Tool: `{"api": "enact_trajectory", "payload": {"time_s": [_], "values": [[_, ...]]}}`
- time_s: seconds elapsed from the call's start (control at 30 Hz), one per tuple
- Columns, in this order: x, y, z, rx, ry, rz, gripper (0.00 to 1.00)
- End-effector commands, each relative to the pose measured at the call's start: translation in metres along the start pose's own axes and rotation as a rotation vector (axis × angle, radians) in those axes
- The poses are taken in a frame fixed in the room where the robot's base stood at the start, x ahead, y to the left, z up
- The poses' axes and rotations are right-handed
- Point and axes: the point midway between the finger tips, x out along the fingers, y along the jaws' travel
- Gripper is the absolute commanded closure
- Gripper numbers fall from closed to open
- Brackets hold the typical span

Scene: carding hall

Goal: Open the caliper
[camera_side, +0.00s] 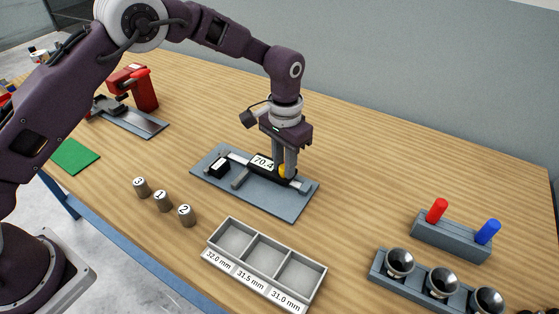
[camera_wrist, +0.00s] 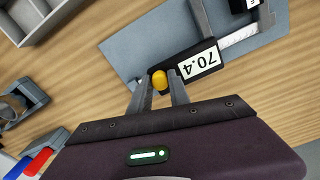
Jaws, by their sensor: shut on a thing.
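The caliper (camera_side: 237,159) lies on a blue-grey plate (camera_side: 270,202) in the middle of the table. Its display (camera_side: 263,163) reads 70.4, and the display also shows in the wrist view (camera_wrist: 199,63). A jaw stands apart from a black block at the beam's left end. A yellow-orange knob (camera_wrist: 159,79) sits on the slider's edge. My gripper (camera_side: 285,172) points down over the slider, shut on the knob, with one finger on each side of it in the wrist view (camera_wrist: 159,85).
Three numbered cylinders (camera_side: 163,201) stand in front of the plate. A three-part tray (camera_side: 233,256) labelled 32.0, 31.5 and 31.0 mm is nearer the front. A block with red and blue pegs (camera_side: 451,238) and a rack of dark cups (camera_side: 415,285) are at the right. A red device (camera_side: 137,88) stands back left.

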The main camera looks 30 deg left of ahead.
Motion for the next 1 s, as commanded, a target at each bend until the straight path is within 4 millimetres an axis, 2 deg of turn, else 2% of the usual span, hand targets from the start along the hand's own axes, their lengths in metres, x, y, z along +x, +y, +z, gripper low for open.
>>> {"api": "enact_trajectory", "payload": {"time_s": [0.03,0.13,0.47,0.8,1.0], "values": [[-0.001,0.0,-0.001,-0.001,0.003,0.001,0.75],[-0.001,0.0,-0.001,-0.001,0.002,0.0,0.56],[-0.004,0.0,-0.001,-0.001,0.002,0.0,0.55],[-0.065,0.0,-0.001,-0.001,0.004,0.0,0.55],[-0.072,0.0,0.0,-0.001,0.001,0.0,0.55]]}}
